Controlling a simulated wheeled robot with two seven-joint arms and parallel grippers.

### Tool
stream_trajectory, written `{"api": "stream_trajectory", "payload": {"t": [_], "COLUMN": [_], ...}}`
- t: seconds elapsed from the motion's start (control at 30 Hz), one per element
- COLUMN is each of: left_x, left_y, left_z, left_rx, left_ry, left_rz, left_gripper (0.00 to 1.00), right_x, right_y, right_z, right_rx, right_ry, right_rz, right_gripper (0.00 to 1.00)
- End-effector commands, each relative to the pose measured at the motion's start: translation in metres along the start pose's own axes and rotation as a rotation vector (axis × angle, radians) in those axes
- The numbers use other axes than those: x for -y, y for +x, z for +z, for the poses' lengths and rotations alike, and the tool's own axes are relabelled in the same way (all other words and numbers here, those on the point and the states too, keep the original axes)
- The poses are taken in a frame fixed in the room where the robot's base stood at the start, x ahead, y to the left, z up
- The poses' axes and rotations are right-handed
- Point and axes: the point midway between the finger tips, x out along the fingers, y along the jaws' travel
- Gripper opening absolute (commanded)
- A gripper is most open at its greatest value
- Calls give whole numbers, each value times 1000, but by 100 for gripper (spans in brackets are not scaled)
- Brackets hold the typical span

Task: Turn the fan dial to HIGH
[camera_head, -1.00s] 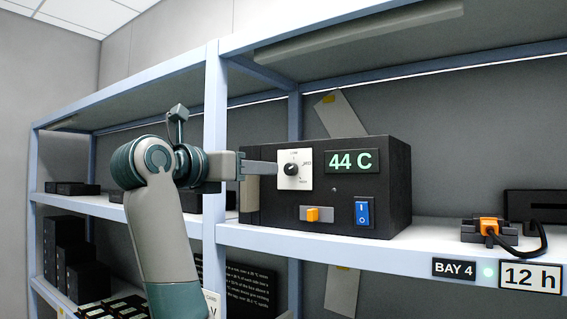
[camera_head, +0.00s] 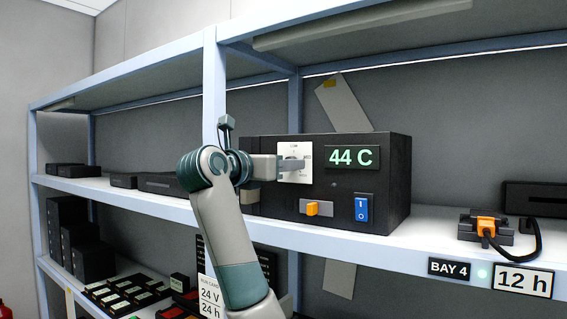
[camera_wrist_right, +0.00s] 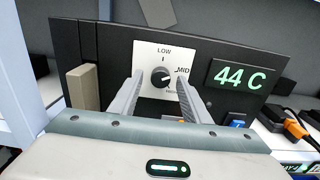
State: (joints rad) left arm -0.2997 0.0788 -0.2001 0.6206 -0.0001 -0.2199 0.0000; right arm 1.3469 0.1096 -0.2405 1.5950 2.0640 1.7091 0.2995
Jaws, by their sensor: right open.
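The fan dial is a round black knob (camera_wrist_right: 160,77) on a white plate (camera_wrist_right: 165,52) with LOW at the top, MID at the right and a small, hard-to-read label at lower right. The plate also shows in the head view (camera_head: 296,148), where my gripper hides the knob. My right gripper (camera_wrist_right: 160,80) is open, one finger on each side of the knob with a visible gap to it. I cannot tell how deep the fingertips reach. The knob's pointer is too small to read surely. My left gripper is not in view.
The black box (camera_head: 390,185) stands on a shelf (camera_head: 330,238) with a green 44 C display (camera_head: 351,157), orange slider (camera_head: 312,208) and blue switch (camera_head: 361,208). A tan block (camera_wrist_right: 82,87) sits left of the plate. An orange connector (camera_head: 486,226) with a black cable is at right.

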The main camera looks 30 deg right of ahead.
Motion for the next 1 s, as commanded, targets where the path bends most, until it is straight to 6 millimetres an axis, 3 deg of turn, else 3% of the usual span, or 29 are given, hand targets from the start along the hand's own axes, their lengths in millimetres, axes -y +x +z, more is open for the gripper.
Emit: {"api": "stream_trajectory", "payload": {"t": [0.07, 0.1, 0.27, 0.67, 1.0], "left_x": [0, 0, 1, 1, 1], "left_y": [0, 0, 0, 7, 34], "left_z": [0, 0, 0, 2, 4], "left_rx": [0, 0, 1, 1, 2], "left_ry": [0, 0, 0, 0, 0], "left_rz": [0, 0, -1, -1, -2], "left_gripper": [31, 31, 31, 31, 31], "right_x": [0, 0, 0, 0, -2], "right_y": [0, 0, 0, -1, -1], "right_z": [0, 0, 0, -2, -5], "right_rx": [0, 0, 0, 0, -3], "right_ry": [0, 0, 0, 39, 221], "right_rz": [0, 0, 0, 1, 4], "right_gripper": [43, 38, 2, 2, 2]}}
